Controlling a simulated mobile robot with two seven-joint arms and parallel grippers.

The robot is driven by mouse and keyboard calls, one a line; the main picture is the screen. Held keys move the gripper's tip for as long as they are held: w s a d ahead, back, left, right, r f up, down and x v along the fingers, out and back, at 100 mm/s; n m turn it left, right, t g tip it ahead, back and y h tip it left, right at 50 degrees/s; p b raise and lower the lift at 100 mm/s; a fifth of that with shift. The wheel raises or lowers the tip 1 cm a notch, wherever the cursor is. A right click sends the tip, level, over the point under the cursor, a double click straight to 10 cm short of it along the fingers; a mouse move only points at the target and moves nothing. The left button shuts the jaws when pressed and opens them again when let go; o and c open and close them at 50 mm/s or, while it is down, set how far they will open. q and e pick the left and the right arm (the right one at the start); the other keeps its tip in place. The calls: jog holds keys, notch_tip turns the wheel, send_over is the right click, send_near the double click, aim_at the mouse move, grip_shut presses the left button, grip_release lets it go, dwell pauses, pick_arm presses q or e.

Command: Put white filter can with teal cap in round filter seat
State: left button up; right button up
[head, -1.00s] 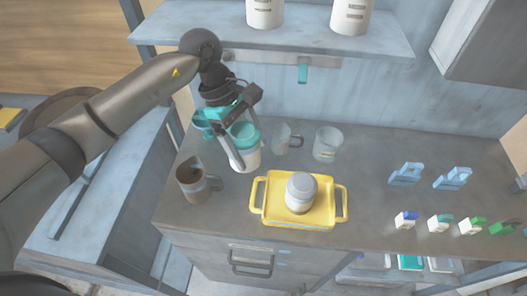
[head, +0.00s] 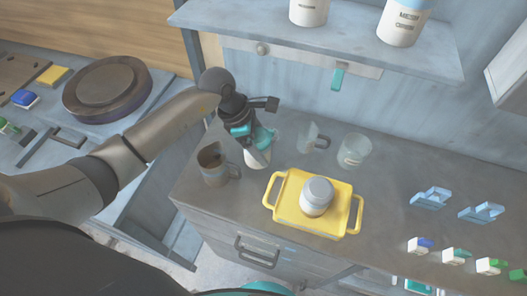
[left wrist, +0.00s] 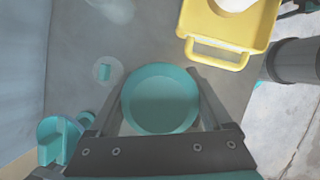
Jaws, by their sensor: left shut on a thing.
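My left gripper (head: 258,136) is shut on a white can with a teal cap (head: 257,158), above or at the counter's back left. Whether the can touches the counter is unclear. In the left wrist view the round teal cap (left wrist: 160,98) sits between the two fingers. The gripper hides much of the cap in the head view. A large dark round fixture (head: 108,88) with a raised centre disc stands on the left bench; I cannot tell if it is the round filter seat. My right gripper is not in view.
Close to the can are a dark mug (head: 214,170), a clear handled cup (head: 312,138) and a glass (head: 353,150). A yellow tray (head: 345,212) holds a grey-lidded jar (head: 317,195). A shelf (head: 260,22) overhangs behind. Blue holders (head: 431,197) and small blocks stand right.

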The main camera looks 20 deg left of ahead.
pick_arm(q)
jog(key=shift+f, duration=1.5)
jog(key=shift+f+b, duration=0.2)
jog(key=shift+b, duration=0.1)
jog(key=o, duration=1.4)
jog(key=shift+o, duration=0.2)
jog(key=shift+r, duration=0.1)
